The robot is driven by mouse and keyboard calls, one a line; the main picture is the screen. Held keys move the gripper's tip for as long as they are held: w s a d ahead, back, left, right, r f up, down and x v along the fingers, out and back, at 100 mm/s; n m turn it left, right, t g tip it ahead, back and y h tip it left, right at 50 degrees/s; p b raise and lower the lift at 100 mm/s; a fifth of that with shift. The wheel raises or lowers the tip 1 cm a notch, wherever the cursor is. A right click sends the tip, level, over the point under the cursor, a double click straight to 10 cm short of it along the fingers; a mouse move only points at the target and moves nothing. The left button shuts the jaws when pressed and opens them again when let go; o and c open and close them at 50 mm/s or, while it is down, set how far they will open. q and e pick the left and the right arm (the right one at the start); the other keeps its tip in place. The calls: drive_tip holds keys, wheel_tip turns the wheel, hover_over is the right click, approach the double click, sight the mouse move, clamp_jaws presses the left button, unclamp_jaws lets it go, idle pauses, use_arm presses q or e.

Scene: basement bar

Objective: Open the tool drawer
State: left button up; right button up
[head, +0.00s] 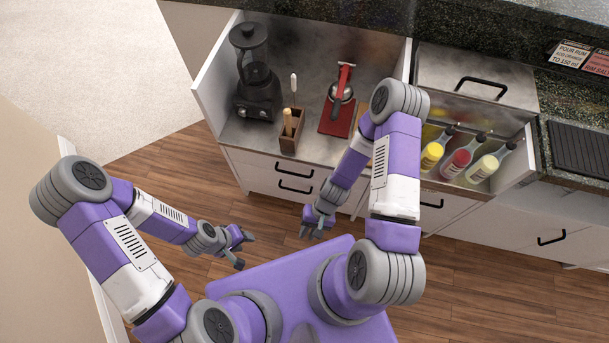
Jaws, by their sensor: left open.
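Below the counter on the left is a white cabinet with an upper drawer (272,165) and a lower drawer (270,183), each with a black bar handle. Both look shut. More black handles show on the fronts further right, on a drawer front (450,203) and another front (520,235). I cannot tell which is the tool drawer. My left gripper (246,250) is open and empty over the floor, in front of and below the left drawers. My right gripper (316,231) hangs near the lower drawer's right end, apart from the handles; its jaw opening is unclear.
On the counter stand a black blender (258,90), a wooden holder (291,143) and a red-based press (337,115). Right are a steel lidded bin (450,75) and yellow, red and pale bottles (457,163). Wooden floor (180,165) is clear on the left.

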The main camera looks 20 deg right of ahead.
wheel_tip(320, 180, down, 3)
drive_tip(key=w+a+m+y+b, duration=0.1)
drive_tip(key=w+a+m+y, duration=0.1)
drive_tip(key=m+y, duration=0.15)
drive_tip(key=m+t+b, duration=0.3)
drive_tip(key=m+t, duration=0.6)
drive_tip(key=t, duration=0.6)
approach(297, 174)
drive_tip(key=w+a+f, duration=0.1)
drive_tip(key=w, duration=0.1)
drive_tip(key=shift+w+a+f+y, duration=0.15)
drive_tip(key=shift+w+f+y, duration=0.1)
drive_tip(key=shift+w+f, duration=0.05)
drive_tip(key=b+x, duration=0.2)
drive_tip(key=x, duration=0.4)
drive_tip(key=shift+w+a, duration=0.3)
drive_tip(key=shift+w, duration=0.05)
clamp_jaws()
